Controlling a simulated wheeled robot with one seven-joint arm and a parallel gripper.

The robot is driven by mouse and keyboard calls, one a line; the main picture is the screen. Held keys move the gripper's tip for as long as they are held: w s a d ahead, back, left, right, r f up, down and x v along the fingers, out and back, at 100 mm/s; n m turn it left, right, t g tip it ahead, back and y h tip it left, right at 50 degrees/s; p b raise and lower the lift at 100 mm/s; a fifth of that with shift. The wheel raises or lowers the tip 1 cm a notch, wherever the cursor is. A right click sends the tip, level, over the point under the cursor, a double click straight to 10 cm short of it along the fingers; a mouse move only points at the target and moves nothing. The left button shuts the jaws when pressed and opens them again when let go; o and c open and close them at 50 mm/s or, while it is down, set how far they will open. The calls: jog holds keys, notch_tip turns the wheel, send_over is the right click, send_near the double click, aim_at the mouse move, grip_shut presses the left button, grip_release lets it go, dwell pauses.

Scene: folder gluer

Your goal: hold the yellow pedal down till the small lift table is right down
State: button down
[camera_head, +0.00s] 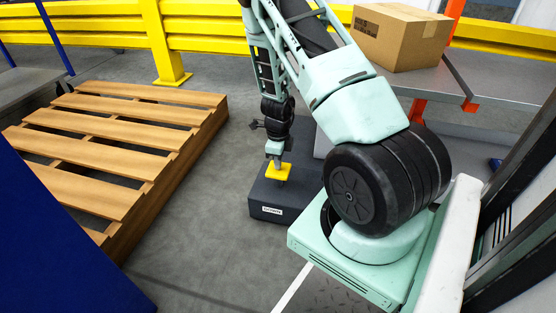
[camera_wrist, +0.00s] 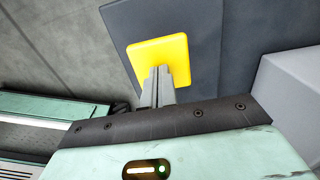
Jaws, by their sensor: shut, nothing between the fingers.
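The yellow pedal (camera_head: 279,172) is a small square pad on top of a dark grey floor box (camera_head: 272,196) with a white label on its front. My gripper (camera_head: 276,161) points down right above the pedal, its fingertips at the pad. In the wrist view the shut, empty fingers (camera_wrist: 158,72) overlap the lower middle of the yellow pad (camera_wrist: 168,56). I cannot tell for sure whether they press on it or how far the pedal is down. The grey table (camera_head: 500,85) at the right may be the lift table; its height is hard to judge.
A cardboard box (camera_head: 400,40) sits on the grey table. A wooden pallet (camera_head: 120,130) lies on the left, with a blue panel (camera_head: 60,250) in front of it. Yellow guard rails (camera_head: 210,40) run along the back. Grey floor between pallet and pedal box is clear.

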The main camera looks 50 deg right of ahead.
aim_at(278, 171)
jog(key=shift+f, duration=0.15)
jog(key=shift+f+b, duration=1)
jog(key=shift+f, duration=1.2)
dwell(3.4)
dwell(0.6)
jog(key=shift+w+d+r+p, duration=0.1)
jog(key=shift+r+p, duration=0.7)
notch_tip(278, 171, up, 13)
jog(key=p, duration=0.9)
